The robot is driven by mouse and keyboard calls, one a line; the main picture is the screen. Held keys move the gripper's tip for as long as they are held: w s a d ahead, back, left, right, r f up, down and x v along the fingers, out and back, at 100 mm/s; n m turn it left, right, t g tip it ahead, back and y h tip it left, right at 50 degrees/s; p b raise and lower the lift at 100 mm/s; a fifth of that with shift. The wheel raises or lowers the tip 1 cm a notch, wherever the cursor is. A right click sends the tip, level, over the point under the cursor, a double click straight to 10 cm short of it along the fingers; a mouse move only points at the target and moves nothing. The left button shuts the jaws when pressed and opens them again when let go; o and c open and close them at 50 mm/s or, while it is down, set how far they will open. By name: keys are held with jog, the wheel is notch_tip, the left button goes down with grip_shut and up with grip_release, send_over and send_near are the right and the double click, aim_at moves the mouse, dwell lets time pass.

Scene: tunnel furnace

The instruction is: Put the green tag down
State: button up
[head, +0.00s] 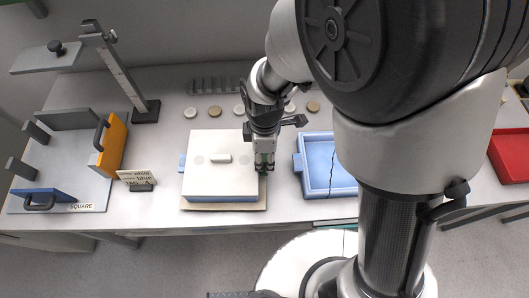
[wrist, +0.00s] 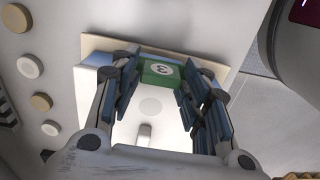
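The green tag (wrist: 160,72) is a small green block with a white mark like a 3 on its face. It sits between the two blue-padded fingertips of my gripper (wrist: 160,75), which touch it on both sides. In the head view my gripper (head: 263,163) points down at the right edge of the white-lidded box (head: 222,175), with a bit of green at its tips. The box lid also shows in the wrist view (wrist: 147,108), behind the fingers. I cannot tell whether the tag touches the surface below it.
A blue tray (head: 322,190) with a dark crack line stands just right of my gripper. Several round discs (head: 214,111) lie behind the box. A small sign (head: 137,178) and an orange handled plate (head: 112,146) stand left. A red tray (head: 510,155) is far right.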

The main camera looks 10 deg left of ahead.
jog(key=shift+o, duration=0.4)
jog(key=shift+r, duration=0.15)
jog(key=shift+r+p, duration=0.4)
jog(key=shift+p, duration=0.05)
notch_tip(320, 180, up, 12)
jog(key=p, duration=0.4)
jog(key=s+d+r+m+t, duration=0.1)
jog(key=d+r+m+t, duration=0.1)
jog(key=d+r+m, duration=0.8)
jog(key=s+d+r+m+t, duration=0.2)
jog(key=s+d+r+m, duration=0.2)
jog(key=s+d+m, duration=0.4)
jog(key=shift+s+d+m+t, duration=0.2)
jog(key=shift+d+m+t, duration=0.1)
jog(key=shift+d+m, duration=0.9)
